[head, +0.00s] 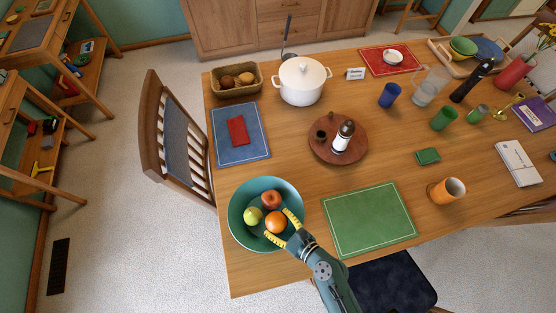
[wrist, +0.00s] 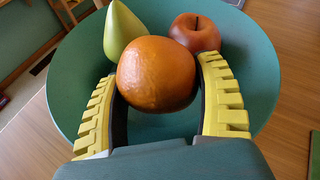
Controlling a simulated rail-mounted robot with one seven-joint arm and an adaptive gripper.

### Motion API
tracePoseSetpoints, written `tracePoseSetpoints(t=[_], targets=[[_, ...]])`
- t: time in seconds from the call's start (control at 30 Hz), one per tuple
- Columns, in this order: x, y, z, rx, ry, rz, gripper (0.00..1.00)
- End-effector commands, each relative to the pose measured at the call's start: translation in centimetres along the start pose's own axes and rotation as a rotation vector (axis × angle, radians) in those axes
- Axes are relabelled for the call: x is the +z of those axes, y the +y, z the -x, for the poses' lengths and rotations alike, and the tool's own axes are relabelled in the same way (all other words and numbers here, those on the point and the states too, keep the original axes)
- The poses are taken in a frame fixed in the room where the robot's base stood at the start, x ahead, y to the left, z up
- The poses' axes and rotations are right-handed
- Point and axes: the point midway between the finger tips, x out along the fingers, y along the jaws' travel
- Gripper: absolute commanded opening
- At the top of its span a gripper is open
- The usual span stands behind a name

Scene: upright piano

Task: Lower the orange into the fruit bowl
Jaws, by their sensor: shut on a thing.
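The orange (head: 275,222) is between the yellow ridged fingers of my gripper (head: 282,227), over the teal fruit bowl (head: 238,224). In the wrist view the orange (wrist: 157,74) sits between both fingertips of my gripper (wrist: 158,88), which is shut on it. The bowl (wrist: 72,75) lies behind and around it. A green pear (wrist: 123,30) and a red apple (wrist: 196,32) rest in the bowl, beyond the orange. The pear (head: 253,216) and apple (head: 271,200) also show in the head view. I cannot tell whether the orange touches the bowl floor.
The bowl stands at the table's (head: 245,275) near left corner. A green placemat (head: 370,219) lies to its right and a blue placemat (head: 240,134) behind it. A round wooden tray (head: 323,152) with a shaker stands farther back. A chair (head: 165,140) is at the left edge.

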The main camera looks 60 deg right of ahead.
Motion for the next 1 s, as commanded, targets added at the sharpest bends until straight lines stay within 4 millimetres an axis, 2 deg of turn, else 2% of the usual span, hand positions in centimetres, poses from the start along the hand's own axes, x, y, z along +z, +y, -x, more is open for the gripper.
tracePoseSetpoints(t=[0.07, 0.1, 0.2, 0.73, 0.83, 1.0], targets=[[0.1, 0.0, 0.0, 0.000, -0.001, 0.000, 0.31], [0.1, 0.0, 0.0, 0.000, -0.001, 0.000, 0.79], [0.1, 0.0, 0.0, 0.000, -0.001, 0.000, 0.98], [-0.2, 0.0, 0.5, -0.001, 0.004, -0.001, 1.00], [-0.3, -0.1, 1.9, -0.004, 0.006, -0.004, 1.00], [-0.2, -0.1, 5.6, -0.008, 0.006, -0.007, 1.00]])
